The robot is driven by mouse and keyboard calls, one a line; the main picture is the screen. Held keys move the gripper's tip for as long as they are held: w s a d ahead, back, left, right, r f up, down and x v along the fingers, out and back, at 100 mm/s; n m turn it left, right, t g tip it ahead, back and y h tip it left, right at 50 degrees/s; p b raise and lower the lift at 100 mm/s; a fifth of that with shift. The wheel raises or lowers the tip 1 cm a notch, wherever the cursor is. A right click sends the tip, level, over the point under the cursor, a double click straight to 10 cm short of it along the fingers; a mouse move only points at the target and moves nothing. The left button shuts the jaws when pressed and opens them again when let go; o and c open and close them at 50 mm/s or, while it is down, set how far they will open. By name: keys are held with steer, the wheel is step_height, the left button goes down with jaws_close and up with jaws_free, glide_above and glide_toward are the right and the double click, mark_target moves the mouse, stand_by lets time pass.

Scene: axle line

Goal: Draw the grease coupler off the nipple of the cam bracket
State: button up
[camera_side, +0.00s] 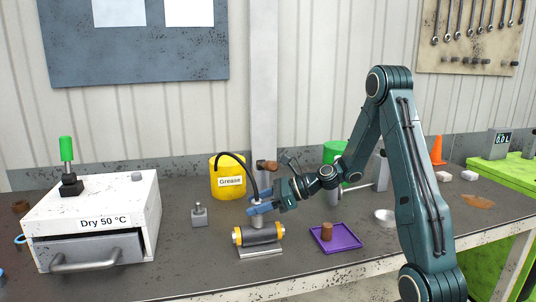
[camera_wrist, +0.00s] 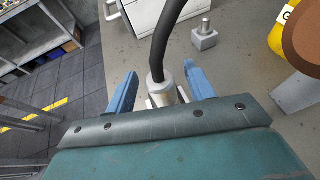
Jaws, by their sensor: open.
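The silver grease coupler (camera_side: 256,219) hangs on the end of a black hose (camera_side: 240,156) that arches over from the Grease bucket. It stands on top of a dark cylindrical part with yellow bands (camera_side: 259,236), apparently the cam bracket, on a small metal base. The nipple is hidden. My gripper (camera_side: 257,204) reaches in from the right, its blue fingers at the coupler's upper part. In the wrist view the fingers of my gripper (camera_wrist: 159,78) are open, one on each side of the coupler (camera_wrist: 160,92), with visible gaps.
The yellow Grease bucket (camera_side: 228,181) stands close behind. A grey block with a stud (camera_side: 199,216) is to the left, beside the white dryer box (camera_side: 95,210). A purple tray (camera_side: 347,240) with a brown cylinder (camera_side: 327,231) lies to the right. The bench front is clear.

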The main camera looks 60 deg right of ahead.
mark_target(257, 200)
stand_by(0.5)
jaws_close()
steer(key=shift+r, duration=0.1)
step_height(257, 200, up, 20)
stand_by(0.9)
stand_by(0.8)
